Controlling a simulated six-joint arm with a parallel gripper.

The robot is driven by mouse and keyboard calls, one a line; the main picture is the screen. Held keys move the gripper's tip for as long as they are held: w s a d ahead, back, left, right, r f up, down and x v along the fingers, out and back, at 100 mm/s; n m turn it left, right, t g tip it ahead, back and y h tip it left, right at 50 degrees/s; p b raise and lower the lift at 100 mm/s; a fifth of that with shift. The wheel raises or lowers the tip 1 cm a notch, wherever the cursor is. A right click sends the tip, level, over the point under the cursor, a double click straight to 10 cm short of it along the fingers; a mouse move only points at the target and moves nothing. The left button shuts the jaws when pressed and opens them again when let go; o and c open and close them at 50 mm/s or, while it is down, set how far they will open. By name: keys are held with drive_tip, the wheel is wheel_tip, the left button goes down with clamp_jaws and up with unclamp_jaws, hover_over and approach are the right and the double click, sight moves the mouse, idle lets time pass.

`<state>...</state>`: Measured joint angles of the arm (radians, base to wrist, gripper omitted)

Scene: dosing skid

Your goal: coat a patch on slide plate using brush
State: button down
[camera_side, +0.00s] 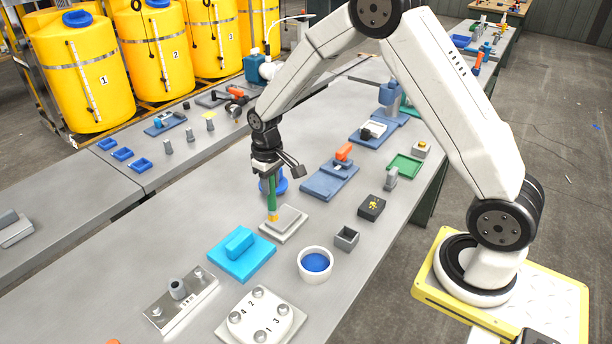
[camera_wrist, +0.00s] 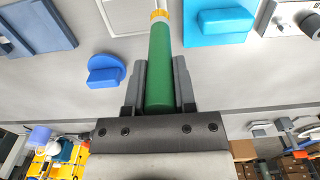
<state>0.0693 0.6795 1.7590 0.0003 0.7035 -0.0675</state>
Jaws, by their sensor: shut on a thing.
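My gripper (camera_side: 268,174) is shut on the green handle of the brush (camera_side: 272,198), which points down and has a yellow band near its tip. In the wrist view the brush (camera_wrist: 160,60) lies between both fingers (camera_wrist: 160,85). The brush tip is over the left part of the slide plate (camera_side: 293,231), a grey square plate with a raised top. I cannot tell whether it touches. The plate shows partly at the top of the wrist view (camera_wrist: 122,20). A white bowl (camera_side: 303,264) holds blue liquid (camera_side: 316,262) nearer the camera.
A cyan block on a plate (camera_side: 240,262) stands front left of the slide plate. A blue knob-like part (camera_side: 280,186) is close behind the brush. A small grey open box (camera_side: 346,238) and a black box (camera_side: 371,207) stand to the right. Bare bench lies left of the gripper.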

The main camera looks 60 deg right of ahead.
sight(272, 194)
wheel_tip(272, 194, down, 4)
drive_tip(key=shift+r, duration=0.25)
drive_tip(key=shift+d+f, duration=0.15)
drive_tip(key=shift+d, duration=4.75)
drive_tip(key=shift+a, duration=4.65)
drive_tip(key=shift+w+a, duration=0.1)
drive_tip(key=shift+a, duration=0.25)
drive_tip(key=shift+w+d, duration=0.1)
drive_tip(key=shift+w, duration=0.3)
drive_tip(key=shift+d, duration=4.8)
drive_tip(key=shift+w+a, duration=0.1)
drive_tip(key=shift+a, duration=4.8)
wheel_tip(272, 194, up, 8)
